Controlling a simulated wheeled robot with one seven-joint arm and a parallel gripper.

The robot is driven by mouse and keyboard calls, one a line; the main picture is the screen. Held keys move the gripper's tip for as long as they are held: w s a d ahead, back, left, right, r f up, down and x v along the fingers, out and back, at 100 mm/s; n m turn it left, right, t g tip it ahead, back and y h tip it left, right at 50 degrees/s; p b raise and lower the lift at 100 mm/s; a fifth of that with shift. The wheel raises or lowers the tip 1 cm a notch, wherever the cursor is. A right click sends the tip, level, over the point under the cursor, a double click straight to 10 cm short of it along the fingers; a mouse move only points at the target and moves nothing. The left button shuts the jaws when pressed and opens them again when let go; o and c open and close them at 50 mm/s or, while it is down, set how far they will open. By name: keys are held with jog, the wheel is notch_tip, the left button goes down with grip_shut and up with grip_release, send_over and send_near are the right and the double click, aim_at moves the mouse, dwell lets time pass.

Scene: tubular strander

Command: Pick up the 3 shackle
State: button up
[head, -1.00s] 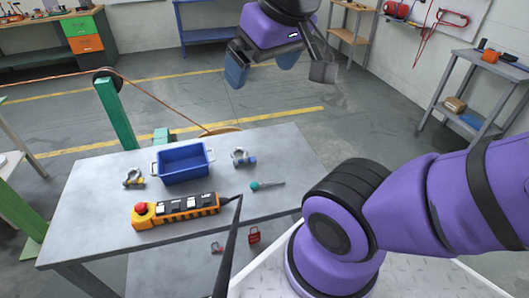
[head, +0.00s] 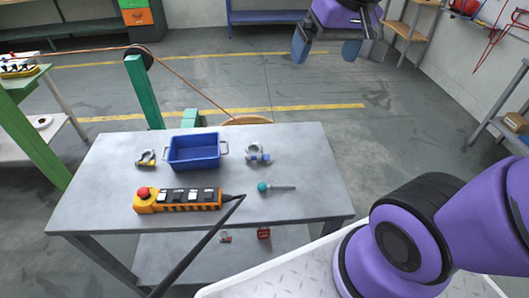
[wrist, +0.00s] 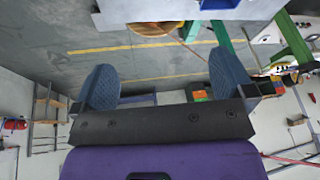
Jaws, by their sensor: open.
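One shackle (head: 146,158) with a yellow pin lies on the grey table (head: 105,200), left of the blue bin (head: 194,152). A second grey shackle (head: 257,153) with a blue pin lies right of the bin. A small grey and red item (head: 225,237) on the table's lower shelf may be a shackle; it is too small to tell. My gripper (head: 325,48) is raised in the air beyond the table, at upper right, apart from all of these. In the wrist view my gripper (wrist: 165,82) is open, with nothing between its blue pads.
On the table are an orange pendant control (head: 180,200) with a red button and black cable, and a teal-headed bolt-like tool (head: 276,187). A red item (head: 264,233) lies on the lower shelf. A green post (head: 144,92) stands behind the table. The floor beyond is mostly clear.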

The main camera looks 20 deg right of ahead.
jog(key=w+f+g, duration=0.1)
jog(key=w+f, duration=0.4)
jog(key=w, duration=0.2)
jog(key=m+g, duration=0.3)
send_over(258, 153)
notch_tip(258, 153, down, 25)
jog(key=shift+h, duration=0.4)
jog(key=f, duration=0.6)
jog(key=shift+w+f, duration=0.15)
jog(key=shift+w, duration=0.1)
jog(key=shift+s+f, duration=0.2)
jog(key=shift+f, duration=2.55)
jog(key=shift+c, duration=0.5)
jog(key=c, duration=0.9)
jog(key=shift+c, duration=0.2)
